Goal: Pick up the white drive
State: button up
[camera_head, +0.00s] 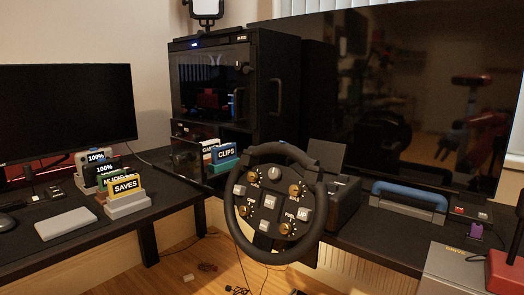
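A flat, pale grey-white box (65,222), which looks like the white drive, lies on the black left desk (60,250). It lies near the desk's front edge, in front of the small card holders and to the right of a dark mouse. Its top is bare and nothing touches it from above. My gripper does not show in this view, so its distance from the drive cannot be told.
Card holders, including one with a yellow SAVES card (126,187), stand just behind the drive. A dark mouse (7,222) is at left, below a monitor (65,112). A racing wheel (276,205) stands in the middle.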

aim_at(207, 145)
jog(key=i+j+z, duration=0.15)
jog(key=j+z, duration=0.25)
jog(key=i+j+z, duration=0.15)
jog(key=j+z, duration=0.15)
jog(key=z, duration=0.15)
jog(key=j+z, duration=0.4)
jog(key=i, duration=0.05)
